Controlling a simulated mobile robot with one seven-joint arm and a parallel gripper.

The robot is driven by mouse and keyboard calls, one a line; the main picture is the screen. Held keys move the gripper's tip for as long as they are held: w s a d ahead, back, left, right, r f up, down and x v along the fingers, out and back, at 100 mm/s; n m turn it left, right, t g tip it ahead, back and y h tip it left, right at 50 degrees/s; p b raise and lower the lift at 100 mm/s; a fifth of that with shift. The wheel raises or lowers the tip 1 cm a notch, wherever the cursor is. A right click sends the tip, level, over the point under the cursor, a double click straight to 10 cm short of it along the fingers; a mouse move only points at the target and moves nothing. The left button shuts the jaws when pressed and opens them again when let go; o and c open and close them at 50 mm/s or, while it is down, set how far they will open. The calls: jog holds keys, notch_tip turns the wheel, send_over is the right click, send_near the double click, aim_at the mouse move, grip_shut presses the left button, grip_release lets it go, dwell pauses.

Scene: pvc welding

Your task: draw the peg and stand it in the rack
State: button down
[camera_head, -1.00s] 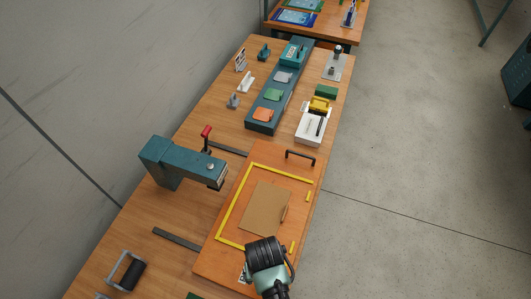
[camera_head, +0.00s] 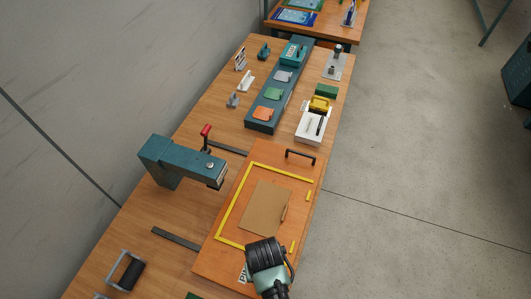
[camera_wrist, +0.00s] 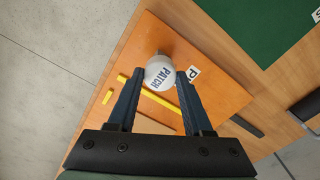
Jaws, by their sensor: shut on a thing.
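A white round-headed piece marked PATCH (camera_wrist: 158,76), which looks like the peg, sits between the fingertips of my gripper (camera_wrist: 160,73) in the wrist view. The gripper is shut on it. A small dark part shows just beyond the white head. The orange-brown board (camera_wrist: 215,88) lies behind it; I cannot tell whether the peg still sits in the board or is clear of it. In the head view my wrist (camera_head: 267,262) is over the near end of the board (camera_head: 220,255) and hides the peg and fingers. I cannot tell for certain which object is the rack.
A brown sheet (camera_head: 265,208) lies inside a yellow frame (camera_head: 236,200) on the board. A teal press with a red lever (camera_head: 180,162) stands at its left. A long dark holder with coloured pads (camera_head: 270,105) and a white box (camera_head: 311,124) stand farther back. Floor is open at right.

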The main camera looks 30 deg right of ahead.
jog(key=shift+r+p, duration=0.75)
jog(key=shift+p, duration=0.2)
dwell(0.4)
jog(key=shift+r+p, duration=1.8)
jog(key=shift+p, duration=0.2)
